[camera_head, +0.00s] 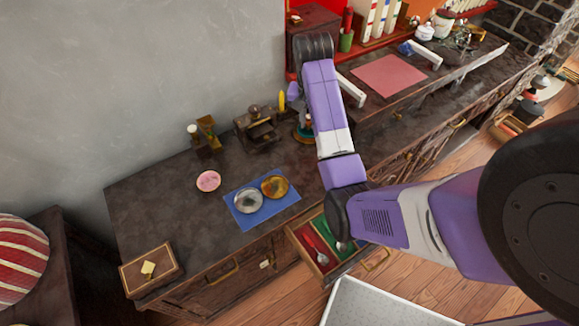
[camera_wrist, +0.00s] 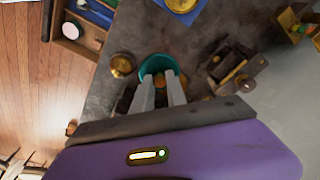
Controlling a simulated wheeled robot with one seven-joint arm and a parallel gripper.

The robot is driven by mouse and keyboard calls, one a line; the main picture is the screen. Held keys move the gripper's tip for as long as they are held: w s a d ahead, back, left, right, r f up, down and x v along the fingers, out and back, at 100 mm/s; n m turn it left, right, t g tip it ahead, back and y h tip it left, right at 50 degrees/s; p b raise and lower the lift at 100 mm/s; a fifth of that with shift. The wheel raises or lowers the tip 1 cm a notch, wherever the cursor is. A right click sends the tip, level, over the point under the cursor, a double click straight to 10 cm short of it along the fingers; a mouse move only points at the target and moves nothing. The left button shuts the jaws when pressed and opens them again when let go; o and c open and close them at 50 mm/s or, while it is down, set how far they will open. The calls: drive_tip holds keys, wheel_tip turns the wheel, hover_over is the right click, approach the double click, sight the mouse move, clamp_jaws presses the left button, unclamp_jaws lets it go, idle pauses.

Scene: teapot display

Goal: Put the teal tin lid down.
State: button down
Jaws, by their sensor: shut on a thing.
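The teal tin lid (camera_wrist: 155,62) shows as a round teal rim at the fingertips in the wrist view. My gripper (camera_wrist: 161,82) is shut on it, the two pale fingers reaching to its near side. Something brown and orange shows within or beyond the rim, and I cannot tell which. The lid is close above the dark counter or touching it; I cannot tell. In the head view my forearm hides most of the gripper, and a small teal patch shows just left of it.
A blue mat (camera_head: 240,218) holds a silvery dish (camera_head: 248,202) and a gold dish (camera_head: 275,187). A brass round piece (camera_wrist: 122,65) stands left of the lid. A dark wooden stand (camera_wrist: 232,66) is at right. A drawer (camera_head: 328,244) is open.

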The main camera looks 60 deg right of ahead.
sight(306, 169)
wheel_tip(306, 169, down, 20)
drive_tip(key=shift+s+a+f+b, duration=0.1)
drive_tip(key=shift+s+a+b, duration=0.05)
drive_tip(key=shift+b, duration=0.9)
drive_tip(key=shift+f, duration=0.15)
drive_tip(key=c, duration=1.3)
unclamp_jaws()
drive_tip(key=shift+c, duration=0.2)
